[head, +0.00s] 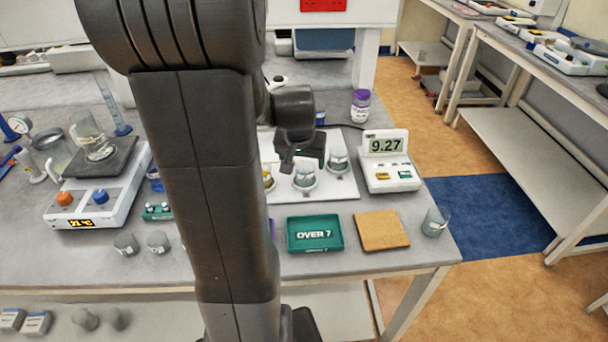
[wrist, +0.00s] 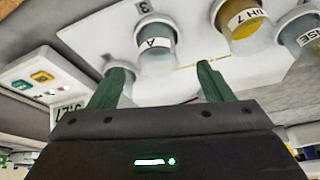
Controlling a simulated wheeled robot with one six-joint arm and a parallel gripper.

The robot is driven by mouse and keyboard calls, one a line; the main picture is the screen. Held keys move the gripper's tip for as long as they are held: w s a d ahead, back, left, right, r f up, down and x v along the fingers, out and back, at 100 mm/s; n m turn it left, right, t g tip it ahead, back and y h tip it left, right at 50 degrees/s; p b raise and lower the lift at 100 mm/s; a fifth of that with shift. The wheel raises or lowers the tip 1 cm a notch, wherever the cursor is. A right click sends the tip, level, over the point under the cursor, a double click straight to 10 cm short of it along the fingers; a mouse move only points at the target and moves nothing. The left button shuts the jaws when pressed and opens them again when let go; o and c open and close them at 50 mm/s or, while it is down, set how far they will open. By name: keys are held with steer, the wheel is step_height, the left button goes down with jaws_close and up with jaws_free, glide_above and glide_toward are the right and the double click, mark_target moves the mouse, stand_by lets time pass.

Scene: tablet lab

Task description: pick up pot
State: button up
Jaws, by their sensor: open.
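Several small clear pots stand on a white board (head: 345,188). In the head view, one pot (head: 305,176) is below my gripper (head: 304,160), another pot (head: 338,160) is to its right, and a yellow one (head: 268,179) is partly behind my arm. In the wrist view, my gripper (wrist: 163,74) has its two green fingers apart with nothing between them. A pot labelled A (wrist: 155,44) is beyond the gap, a yellow pot labelled pH 7 (wrist: 242,25) is to the right, and another pot (wrist: 121,71) is partly behind the left finger. I cannot tell the exact height above them.
A meter reading 9.27 (head: 388,162) stands right of the board. A green tray marked OVER 7 (head: 315,247), a cork mat (head: 381,229) and a beaker (head: 435,221) are along the front. A purple-capped bottle (head: 361,106) stands behind. My arm hides the middle left.

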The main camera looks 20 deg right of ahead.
mark_target(304, 169)
steer(key=shift+p+x, duration=0.45)
steer(key=shift+x, duration=2.6)
steer(key=shift+d, duration=0.2)
steer(key=c, duration=1.1)
